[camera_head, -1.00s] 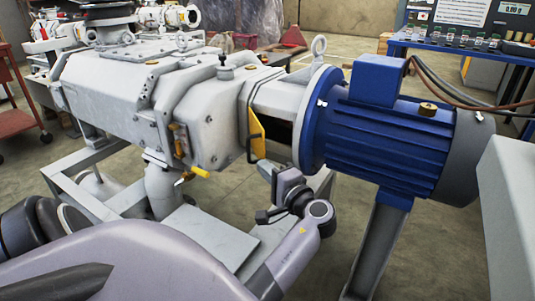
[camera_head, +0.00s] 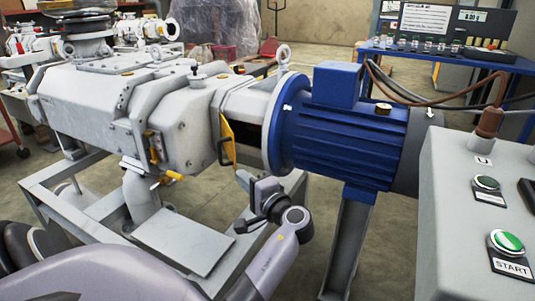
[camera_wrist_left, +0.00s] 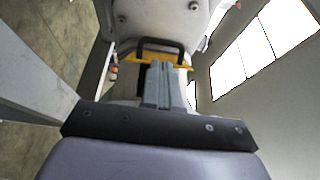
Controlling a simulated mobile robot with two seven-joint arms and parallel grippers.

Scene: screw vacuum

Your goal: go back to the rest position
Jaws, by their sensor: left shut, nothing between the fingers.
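My left gripper (camera_head: 243,179) is near the middle of the head view, below and slightly right of the yellow cover plate (camera_head: 228,137) with its black handle on the pump's side. In the left wrist view its fingers (camera_wrist_left: 164,84) are together with nothing between them. They point toward the yellow plate with the black handle (camera_wrist_left: 160,55), and in that view they overlap its lower edge. I cannot tell the exact gap to the plate. My right gripper is not in view.
The grey vacuum pump (camera_head: 130,105) with its blue motor (camera_head: 335,135) stands on a metal frame (camera_head: 95,225). A grey control box (camera_head: 450,215) with a green START button is at the right. A blue bench (camera_head: 440,60) stands behind. Floor shows right of the motor's support.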

